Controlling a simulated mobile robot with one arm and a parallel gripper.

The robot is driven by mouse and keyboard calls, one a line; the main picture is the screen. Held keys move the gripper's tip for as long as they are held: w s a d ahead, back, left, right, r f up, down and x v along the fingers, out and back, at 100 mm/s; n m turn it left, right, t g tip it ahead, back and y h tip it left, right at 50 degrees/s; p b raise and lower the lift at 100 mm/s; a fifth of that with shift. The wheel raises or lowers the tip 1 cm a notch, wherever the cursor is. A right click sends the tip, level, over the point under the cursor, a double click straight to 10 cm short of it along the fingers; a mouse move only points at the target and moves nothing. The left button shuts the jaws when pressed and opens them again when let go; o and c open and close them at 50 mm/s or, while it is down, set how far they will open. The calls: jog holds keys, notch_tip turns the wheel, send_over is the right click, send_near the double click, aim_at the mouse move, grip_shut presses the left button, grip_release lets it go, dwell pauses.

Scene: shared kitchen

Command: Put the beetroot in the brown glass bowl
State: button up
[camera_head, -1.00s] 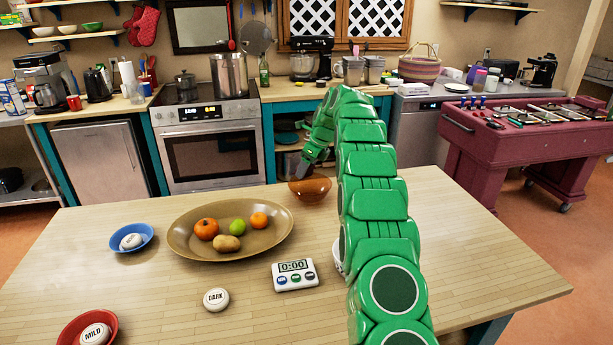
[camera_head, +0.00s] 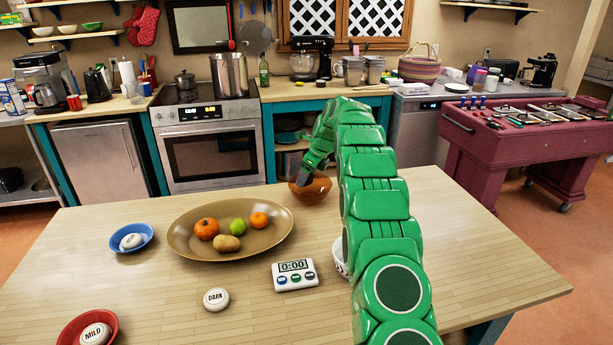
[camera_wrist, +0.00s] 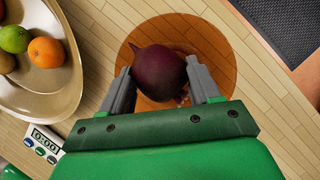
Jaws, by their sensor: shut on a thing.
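In the wrist view the dark purple beetroot (camera_wrist: 160,72) is between the fingers of my gripper (camera_wrist: 162,85), which is shut on it. Behind it, as seen from the wrist, is the round brown glass bowl (camera_wrist: 218,58); the beetroot overlaps the bowl's middle. In the head view the brown bowl (camera_head: 322,185) stands near the table's far edge, and my gripper (camera_head: 307,184) reaches down at its left side. The beetroot cannot be made out in the head view. Whether it touches the bowl cannot be told.
A large tan dish (camera_head: 184,238) with fruit and a potato lies left of the bowl. A white bowl (camera_head: 338,262) is partly behind my arm.

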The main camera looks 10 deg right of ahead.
jog(key=shift+f, duration=0.45)
jog(key=o, duration=1.4)
jog(key=shift+o, duration=0.2)
jog(key=shift+r, duration=0.1)
jog(key=shift+r, duration=0.3)
jog(key=v, duration=1.2)
jog(key=shift+r, duration=0.2)
